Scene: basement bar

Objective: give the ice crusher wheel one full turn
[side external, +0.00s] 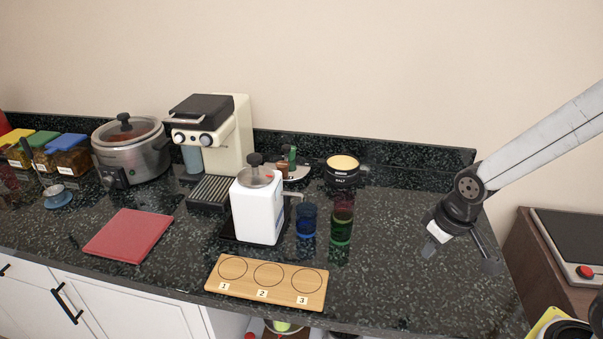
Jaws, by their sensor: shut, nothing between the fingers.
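The ice crusher (258,210) is a white upright box with a clear lid and a black knob on top. It stands near the middle of the counter. A thin grey part sticks out at its upper right, perhaps the crank or wheel; it is too small to tell. My gripper (438,232) is low over the right part of the counter, well to the right of the crusher and apart from it. It is shut and empty.
Blue and green glasses (306,220) stand just right of the crusher. A numbered wooden board (284,296) lies in front. A coffee machine (238,135), black jar (342,176) and red board (128,236) are around it. The counter between glasses and gripper is clear.

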